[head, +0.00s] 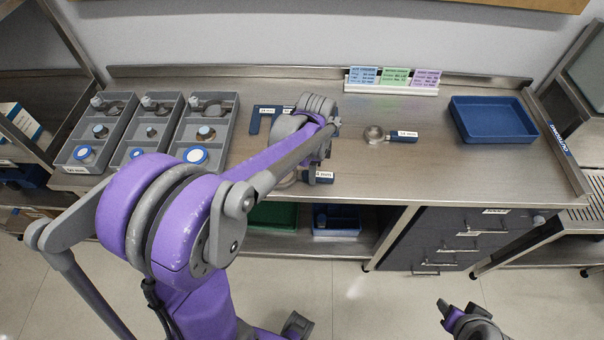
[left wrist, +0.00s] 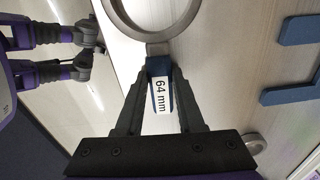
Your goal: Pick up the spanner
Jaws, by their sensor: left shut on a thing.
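A ring spanner with a blue handle labelled "64 mm" (left wrist: 159,96) is at the front edge of the steel bench. Its grey ring (left wrist: 152,30) is cut off by the top of the left wrist view. In the head view its blue handle (head: 324,180) shows beside my left gripper (head: 312,176), and my arm partly hides the ring. My left gripper is shut on the blue handle, one finger on each side. My right gripper (head: 462,316) is low at the bottom right of the head view, away from the bench; its jaws are unclear.
A second ring tool (head: 403,135) with a blue handle lies further right. A blue U-shaped piece (head: 256,120) lies behind my arm. Grey compartment trays (head: 178,140) stand left, a blue tray (head: 493,121) right, colored cards (head: 394,78) at the back.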

